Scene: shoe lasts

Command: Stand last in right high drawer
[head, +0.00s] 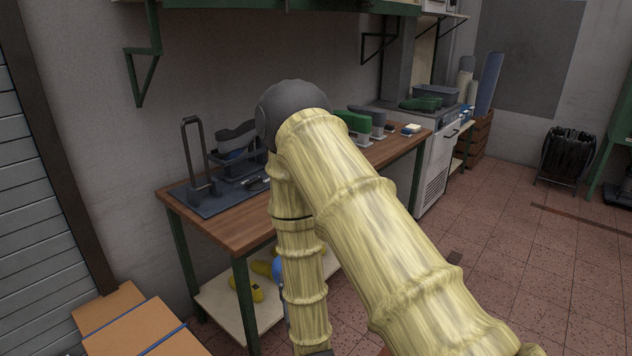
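Several shoe lasts show in the head view. A green last (353,122) and a grey last (372,114) stand on the right part of the wooden workbench (232,225), partly behind my arm. A dark grey last (237,134) sits at the bench's back left. Another green last (420,103) lies on top of the light cabinet (434,165). This cabinet has a handle near its top; I cannot tell whether any drawer is open. My arm fills the middle, with its forearm pointing down. My gripper is below the frame, so what it holds is hidden.
A grey metal fixture with a tall loop handle (191,150) stands on the bench's left. Yellow pieces (247,287) lie on the lower shelf. Cardboard boxes (140,325) are at the lower left. A black bin (563,157) stands at the right. The tiled floor on the right is mostly clear.

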